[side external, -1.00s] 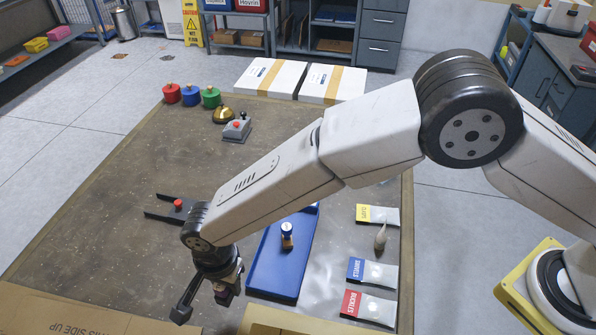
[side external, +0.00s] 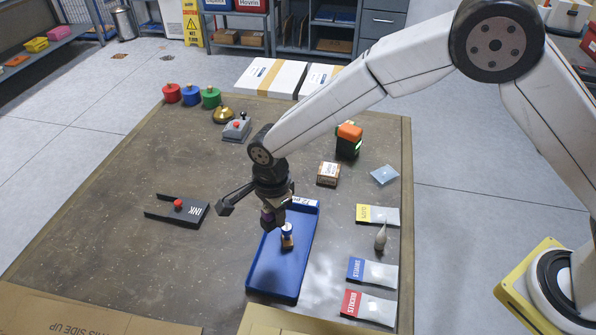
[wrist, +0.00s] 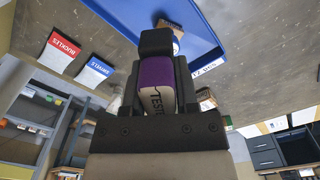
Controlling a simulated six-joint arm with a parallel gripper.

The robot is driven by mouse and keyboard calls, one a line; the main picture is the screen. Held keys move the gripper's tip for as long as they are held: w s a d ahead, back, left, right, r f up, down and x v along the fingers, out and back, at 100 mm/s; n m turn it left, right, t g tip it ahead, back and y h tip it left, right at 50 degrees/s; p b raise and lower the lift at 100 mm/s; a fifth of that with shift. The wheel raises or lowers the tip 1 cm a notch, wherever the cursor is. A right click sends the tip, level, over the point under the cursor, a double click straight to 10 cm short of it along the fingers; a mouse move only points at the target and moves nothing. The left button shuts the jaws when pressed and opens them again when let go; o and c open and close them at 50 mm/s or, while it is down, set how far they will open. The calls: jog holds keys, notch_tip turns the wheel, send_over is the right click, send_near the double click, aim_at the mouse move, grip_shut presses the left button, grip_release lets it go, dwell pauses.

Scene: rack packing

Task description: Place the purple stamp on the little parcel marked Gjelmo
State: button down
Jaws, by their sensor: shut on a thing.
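My gripper (side external: 270,208) is shut on the purple stamp (side external: 267,219), held above the left edge of the blue tray in the side view. The wrist view shows the purple stamp (wrist: 155,80) between the fingers, with dark lettering on its pale part. I cannot read the name Gjelmo anywhere. A small brown box (side external: 328,174) with a printed side stands right of the arm. Two white taped boxes (side external: 270,77) lie at the back.
Red, blue and green pots (side external: 191,95) stand at the back left. Several labelled packets (side external: 372,270) lie right.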

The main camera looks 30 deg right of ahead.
jog(key=d+r+m, duration=0.2)
jog(key=d+m, duration=0.4)
jog(key=d, duration=0.7)
jog(key=d+r+m, duration=0.2)
jog(key=d+m, duration=0.3)
jog(key=d, duration=0.8)
send_over(332, 170)
jog(key=s, duration=0.1)
notch_tip(332, 170, down, 8)
jog(key=shift+f, duration=0.25)
jog(key=shift+w+f, duration=0.35)
jog(key=shift+f, duration=0.05)
jog(key=shift+w+f, duration=0.25)
jog(key=shift+f, duration=1.6)
jog(key=shift+f, duration=0.15)
